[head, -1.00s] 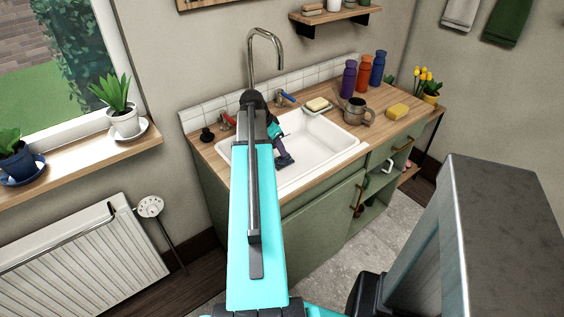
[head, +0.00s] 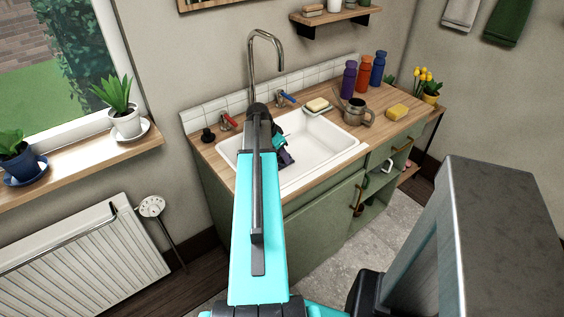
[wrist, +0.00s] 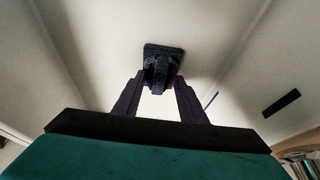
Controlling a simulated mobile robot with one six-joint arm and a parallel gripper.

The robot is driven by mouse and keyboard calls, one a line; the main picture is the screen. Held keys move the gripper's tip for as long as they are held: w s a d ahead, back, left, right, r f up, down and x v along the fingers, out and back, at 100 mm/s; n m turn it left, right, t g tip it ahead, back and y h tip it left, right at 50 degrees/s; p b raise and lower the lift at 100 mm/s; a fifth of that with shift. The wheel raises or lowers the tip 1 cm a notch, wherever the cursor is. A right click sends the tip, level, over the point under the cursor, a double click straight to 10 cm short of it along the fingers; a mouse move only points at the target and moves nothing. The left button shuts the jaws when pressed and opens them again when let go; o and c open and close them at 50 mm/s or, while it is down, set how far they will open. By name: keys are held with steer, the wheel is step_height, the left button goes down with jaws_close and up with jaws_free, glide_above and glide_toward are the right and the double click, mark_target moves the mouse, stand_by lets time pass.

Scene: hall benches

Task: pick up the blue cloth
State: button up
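A small dark bluish, bunched thing (wrist: 164,54) lies on the white basin floor in the wrist view; it looks like the blue cloth, though its colour is hard to tell. My gripper (wrist: 158,84) is open, its two dark fingers apart, with the bunched thing at and just beyond the fingertips. I cannot tell if they touch it. In the head view my gripper (head: 283,156) is down inside the white sink (head: 325,143), at its left part. My own arm hides part of the basin there, and I cannot make out the cloth clearly.
A tall tap (head: 252,60) rises behind the sink, with red (head: 228,119) and blue (head: 286,98) handles.

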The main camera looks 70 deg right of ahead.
stand_by(0.3)
jaws_close()
steer(key=shift+r, duration=0.15)
step_height(320, 180, up, 10)
steer(key=b, duration=0.1)
stand_by(0.8)
steer(key=c, duration=0.9)
jaws_free()
jaws_close()
